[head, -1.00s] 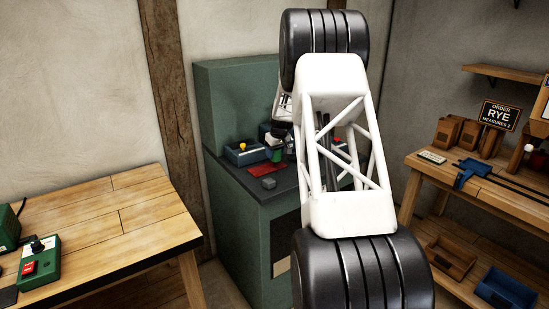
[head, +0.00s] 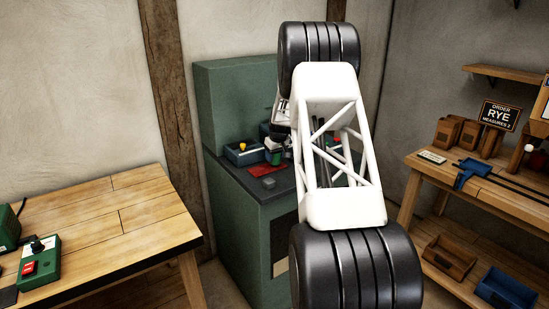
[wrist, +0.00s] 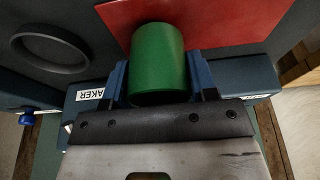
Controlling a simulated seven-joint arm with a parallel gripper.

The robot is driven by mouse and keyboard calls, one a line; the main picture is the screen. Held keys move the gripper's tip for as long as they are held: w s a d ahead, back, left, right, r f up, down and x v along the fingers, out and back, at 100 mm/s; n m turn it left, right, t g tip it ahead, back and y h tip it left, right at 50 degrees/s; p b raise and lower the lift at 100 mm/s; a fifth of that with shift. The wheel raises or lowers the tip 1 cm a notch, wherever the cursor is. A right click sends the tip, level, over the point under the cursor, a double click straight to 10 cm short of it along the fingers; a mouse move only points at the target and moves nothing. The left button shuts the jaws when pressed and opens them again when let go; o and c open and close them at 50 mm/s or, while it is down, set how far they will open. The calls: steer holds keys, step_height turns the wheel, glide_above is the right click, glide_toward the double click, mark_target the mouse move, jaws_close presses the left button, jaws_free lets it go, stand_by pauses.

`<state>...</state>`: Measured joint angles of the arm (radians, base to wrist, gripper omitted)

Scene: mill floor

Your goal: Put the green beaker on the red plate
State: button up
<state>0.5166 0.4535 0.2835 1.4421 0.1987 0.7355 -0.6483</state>
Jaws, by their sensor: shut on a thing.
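The green beaker (wrist: 158,55) is between the two fingers of my gripper (wrist: 158,78) in the wrist view, and the gripper is shut on it. In the head view the beaker (head: 275,158) shows small beside the right part of the red plate (head: 260,171). The plate (wrist: 215,22) lies flat on the dark worktop. In the wrist view the beaker overlaps the plate's edge. I cannot tell whether it touches the plate or hangs above it. My arm hides part of the worktop in the head view.
A small grey block (head: 268,183) sits near the worktop's front edge. A wooden table (head: 100,220) is at left.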

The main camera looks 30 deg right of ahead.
steer(key=shift+f, duration=0.4)
steer(key=shift+f, duration=0.1)
steer(key=o, duration=1)
steer(key=shift+f, duration=0.1)
steer(key=shift+r, duration=0.2)
steer(key=v, duration=1.2)
